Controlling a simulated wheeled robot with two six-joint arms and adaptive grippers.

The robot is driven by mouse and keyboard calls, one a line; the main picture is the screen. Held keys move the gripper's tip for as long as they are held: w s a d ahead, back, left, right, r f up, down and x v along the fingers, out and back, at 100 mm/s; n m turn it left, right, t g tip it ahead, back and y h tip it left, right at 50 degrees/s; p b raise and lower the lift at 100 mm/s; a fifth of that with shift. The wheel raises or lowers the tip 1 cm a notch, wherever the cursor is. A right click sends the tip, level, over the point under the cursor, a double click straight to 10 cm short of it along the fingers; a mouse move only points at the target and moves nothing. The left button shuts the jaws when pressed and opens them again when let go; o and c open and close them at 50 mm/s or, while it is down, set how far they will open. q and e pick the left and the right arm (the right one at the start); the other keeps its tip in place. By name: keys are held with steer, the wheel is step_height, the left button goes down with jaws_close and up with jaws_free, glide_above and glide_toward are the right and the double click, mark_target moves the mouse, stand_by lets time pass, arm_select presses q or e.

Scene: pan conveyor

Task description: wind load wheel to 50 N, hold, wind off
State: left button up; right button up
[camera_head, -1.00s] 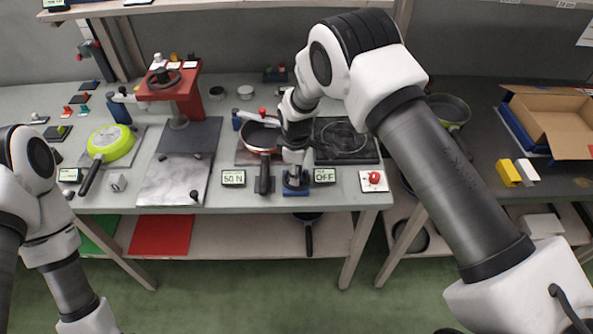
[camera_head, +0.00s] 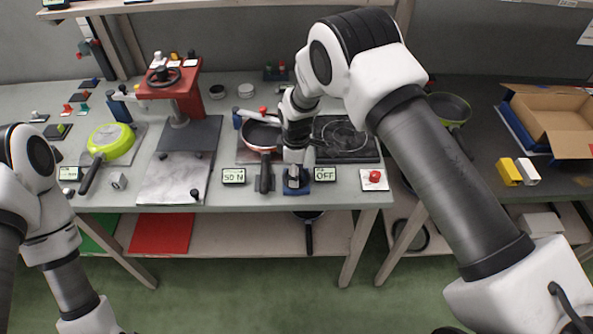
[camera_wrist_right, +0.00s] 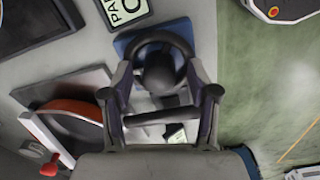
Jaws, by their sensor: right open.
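The load wheel is a dark ring with a dark hub (camera_wrist_right: 160,75) on a blue base (camera_head: 297,188) at the front edge of the bench. In the right wrist view the wheel's rim (camera_wrist_right: 158,38) lies between my right fingers. My right gripper (camera_head: 296,166) is open over the wheel, one finger on either side; whether they touch it I cannot tell. A display (camera_head: 233,176) left of the wheel reads 50 N. A red pan (camera_head: 262,134) sits behind and left of the wheel, under a white bar with a red knob. My left gripper is out of view.
A display reading OFF (camera_head: 323,174) stands just right of the wheel. A red button (camera_head: 375,176) is farther right. The floor in front is clear.

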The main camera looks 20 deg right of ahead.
step_height(320, 180, up, 12)
stand_by(0.3)
steer(key=shift+g, duration=0.8)
steer(key=s+f, duration=0.1)
steer(key=f, duration=0.1)
steer(key=s+f, duration=0.1)
steer(key=f, duration=0.1)
steer(key=s+f, duration=0.1)
steer(key=f, duration=0.1)
steer(key=shift+s+d+f+b, duration=0.25)
steer(key=shift+s+d+b, duration=0.1)
steer(key=shift+s+d, duration=0.05)
steer(key=s+d+f+m+g, duration=0.2)
steer(key=s+d+f+g, duration=0.15)
steer(key=s+f, duration=1)
steer(key=s+d+f+m+t+b, duration=0.1)
steer(key=s+m+t, duration=0.4)
steer(key=s+m, duration=0.5)
steer(key=s+d+f, duration=0.1)
steer(key=s+d, duration=0.1)
steer(key=s, duration=0.6)
steer(key=shift+f+m, duration=0.25)
steer(key=shift+m, duration=0.15)
